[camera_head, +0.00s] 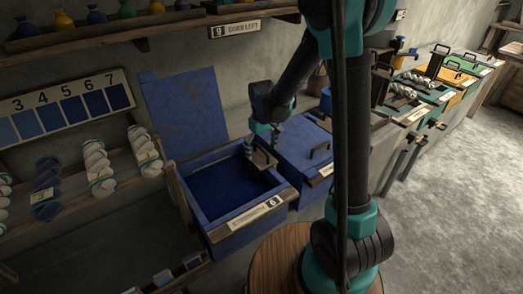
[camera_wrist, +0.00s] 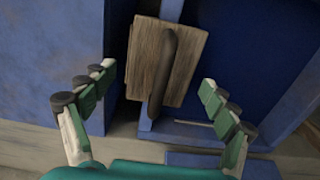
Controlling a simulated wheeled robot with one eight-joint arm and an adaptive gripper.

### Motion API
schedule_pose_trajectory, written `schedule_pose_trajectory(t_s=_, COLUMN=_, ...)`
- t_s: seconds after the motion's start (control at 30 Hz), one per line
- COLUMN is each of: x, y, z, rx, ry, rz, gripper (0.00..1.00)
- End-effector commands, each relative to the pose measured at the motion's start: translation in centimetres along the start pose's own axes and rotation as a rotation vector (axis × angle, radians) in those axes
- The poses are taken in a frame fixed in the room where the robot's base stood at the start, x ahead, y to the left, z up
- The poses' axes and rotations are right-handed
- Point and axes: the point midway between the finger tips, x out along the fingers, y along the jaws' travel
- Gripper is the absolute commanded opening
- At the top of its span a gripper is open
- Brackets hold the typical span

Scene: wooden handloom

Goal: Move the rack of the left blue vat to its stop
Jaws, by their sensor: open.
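The left blue vat (camera_head: 201,203) stands open, with dark blue liquid inside and a label with a 6 on its front. Its rack (camera_head: 262,160) shows as a small wooden piece at the vat's right side. In the wrist view the rack (camera_wrist: 144,55) is a wooden plate with a dark upright handle bar (camera_wrist: 163,75). My gripper (camera_head: 265,138) is above the rack. In the wrist view my gripper (camera_wrist: 158,79) is open, its fingers spread on either side of the plate and handle, apart from both. The rack's lower part is hidden.
A closed blue vat (camera_head: 305,150) with a handle on its lid stands right of the open one. A blue panel (camera_head: 185,112) leans on the wall behind. Yarn skeins (camera_head: 97,168) hang at left. A round wooden stool top (camera_head: 275,262) is in front.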

Motion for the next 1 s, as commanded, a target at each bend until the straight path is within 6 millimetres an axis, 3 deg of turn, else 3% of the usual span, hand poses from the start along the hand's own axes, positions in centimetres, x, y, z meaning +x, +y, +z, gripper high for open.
schedule_pose_trajectory(t_s=0.2, x=-0.4, y=0.0, z=0.0, rx=0.0, ry=0.0, rz=0.0, gripper=0.86)
schedule_pose_trajectory(t_s=0.73, x=-6.0, y=0.0, z=0.0, rx=0.0, ry=0.0, rz=0.0, gripper=0.86)
schedule_pose_trajectory(t_s=1.0, x=-7.0, y=0.0, z=0.0, rx=0.0, ry=0.0, rz=0.0, gripper=0.86)
